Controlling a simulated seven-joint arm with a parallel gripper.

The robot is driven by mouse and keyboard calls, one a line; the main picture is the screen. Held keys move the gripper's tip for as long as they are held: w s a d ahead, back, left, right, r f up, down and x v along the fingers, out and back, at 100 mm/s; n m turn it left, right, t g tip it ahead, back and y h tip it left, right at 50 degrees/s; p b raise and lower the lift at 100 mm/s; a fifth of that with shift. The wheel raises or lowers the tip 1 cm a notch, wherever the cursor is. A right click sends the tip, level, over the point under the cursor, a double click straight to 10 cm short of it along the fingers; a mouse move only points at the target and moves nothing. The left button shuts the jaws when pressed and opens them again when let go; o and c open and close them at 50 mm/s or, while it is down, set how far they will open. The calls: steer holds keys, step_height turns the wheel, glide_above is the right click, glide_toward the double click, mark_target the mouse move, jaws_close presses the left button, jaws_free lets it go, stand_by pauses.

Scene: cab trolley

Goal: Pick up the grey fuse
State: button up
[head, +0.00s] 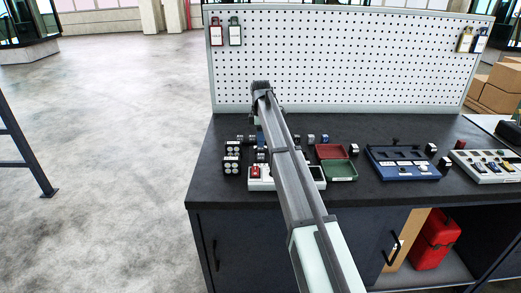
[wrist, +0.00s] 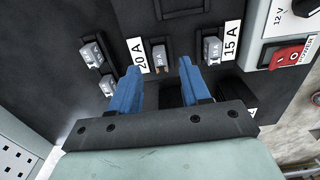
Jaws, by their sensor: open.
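Several grey fuses show in the wrist view on a dark surface. One grey fuse (wrist: 160,56) with brass-coloured prongs lies just beyond and between my fingertips. Another grey fuse (wrist: 212,48) is to the right, by the "15 A" label (wrist: 231,40). Two more are at left, an upper one (wrist: 92,54) and a lower one (wrist: 108,85), near the "20 A" label (wrist: 137,56). My gripper (wrist: 162,64) has blue fingers spread apart with no fuse visibly gripped.
A white box with a red power switch (wrist: 288,55) is close on the right of the wrist view. On the dark bench (head: 400,195) stand a red-and-green open case (head: 338,168), a blue tray (head: 405,172) and a white tray (head: 485,178). A pegboard (head: 340,60) rises behind.

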mark_target(260, 148)
steer(key=shift+f, duration=1.5)
steer(key=shift+c, duration=0.5)
jaws_close()
